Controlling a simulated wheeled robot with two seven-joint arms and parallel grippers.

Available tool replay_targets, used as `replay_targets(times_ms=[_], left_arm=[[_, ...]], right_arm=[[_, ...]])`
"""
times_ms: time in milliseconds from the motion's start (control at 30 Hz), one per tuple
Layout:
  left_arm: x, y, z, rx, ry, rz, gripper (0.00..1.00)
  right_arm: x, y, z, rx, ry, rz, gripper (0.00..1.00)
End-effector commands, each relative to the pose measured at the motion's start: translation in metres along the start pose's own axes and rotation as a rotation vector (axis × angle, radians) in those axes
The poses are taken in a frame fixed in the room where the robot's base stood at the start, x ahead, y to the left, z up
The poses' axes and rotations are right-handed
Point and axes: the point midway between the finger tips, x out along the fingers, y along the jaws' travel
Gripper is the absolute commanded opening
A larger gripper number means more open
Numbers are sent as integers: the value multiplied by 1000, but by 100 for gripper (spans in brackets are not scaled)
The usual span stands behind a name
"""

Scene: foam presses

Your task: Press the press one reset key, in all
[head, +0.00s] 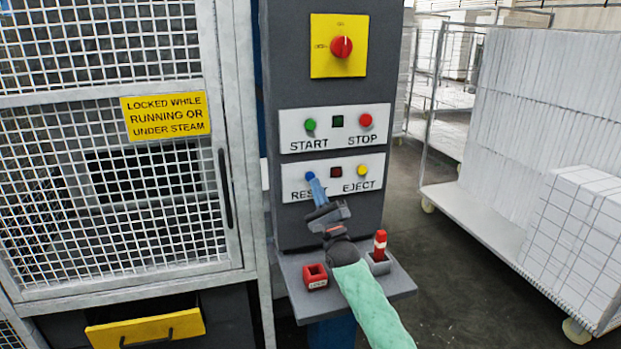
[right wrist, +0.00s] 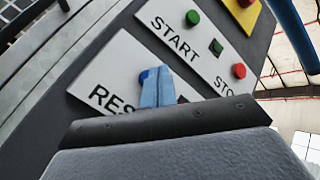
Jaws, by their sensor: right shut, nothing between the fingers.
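The blue reset key (head: 310,176) sits at the left of the lower white label plate on the grey control column, above the partly covered word RESET. My right gripper (head: 314,182) is shut and empty, its blue fingertips at the key's lower edge. In the right wrist view the shut fingertips (right wrist: 156,74) overlap the blue key (right wrist: 145,76), which shows just to their left. I cannot tell whether they touch it or how far the key is pushed in. My left gripper is not in view.
Beside reset are a dark red lamp (head: 336,172) and the yellow eject button (head: 362,170). Above are green start (head: 310,124) and red stop (head: 366,120). A small shelf (head: 399,281) below holds a red block (head: 315,275) and a red-white stick (head: 380,244). A mesh door stands left.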

Motion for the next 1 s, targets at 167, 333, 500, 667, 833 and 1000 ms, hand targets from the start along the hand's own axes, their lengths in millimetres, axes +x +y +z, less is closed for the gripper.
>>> replay_targets(times_ms=[167,333,500,667,833,1000], left_arm=[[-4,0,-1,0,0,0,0],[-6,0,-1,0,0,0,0],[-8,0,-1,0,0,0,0],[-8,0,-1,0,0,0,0],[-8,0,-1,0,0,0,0],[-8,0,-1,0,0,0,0]], right_arm=[[-10,-8,8,-1,0,1,0],[-20,-15,15,1,1,1,0],[-27,-20,20,-1,0,0,0],[-30,-21,22,0,0,0,0],[-29,-21,22,0,0,0,0],[-29,-21,22,0,0,0,0]])
